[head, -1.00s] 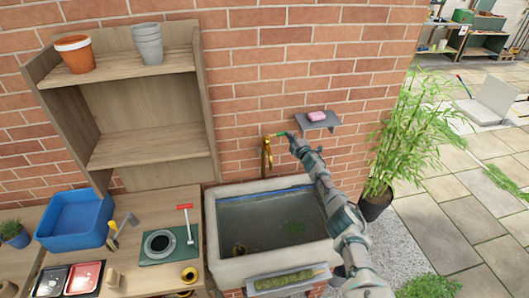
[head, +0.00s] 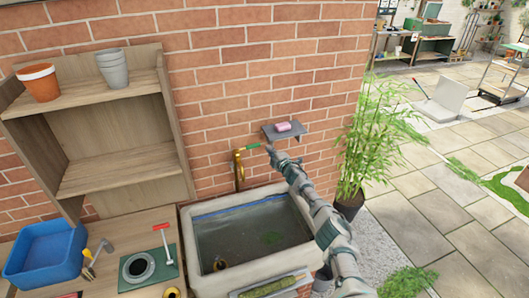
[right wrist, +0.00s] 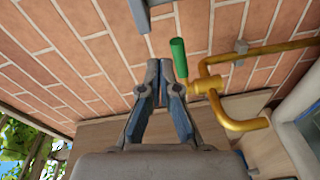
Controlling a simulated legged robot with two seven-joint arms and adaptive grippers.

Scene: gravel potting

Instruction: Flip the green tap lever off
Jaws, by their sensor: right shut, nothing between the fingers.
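The brass tap (head: 239,168) stands against the brick wall above the sink, and also shows in the right wrist view (right wrist: 214,85). Its green lever (head: 250,147) sticks out from the top of the tap to the right, toward my gripper. In the right wrist view the lever (right wrist: 179,58) lies just right of my fingertips. My right gripper (head: 269,150) is shut and empty beside the lever's free end; I cannot tell whether they touch. Its closed fingers also show in the right wrist view (right wrist: 163,78). My left gripper is not in view.
A wall shelf with pink soap (head: 284,127) sits just above my right gripper. The stone sink (head: 205,277) holds water below. A wooden shelf unit (head: 120,130) stands to the left and a leafy potted plant (head: 365,140) to the right.

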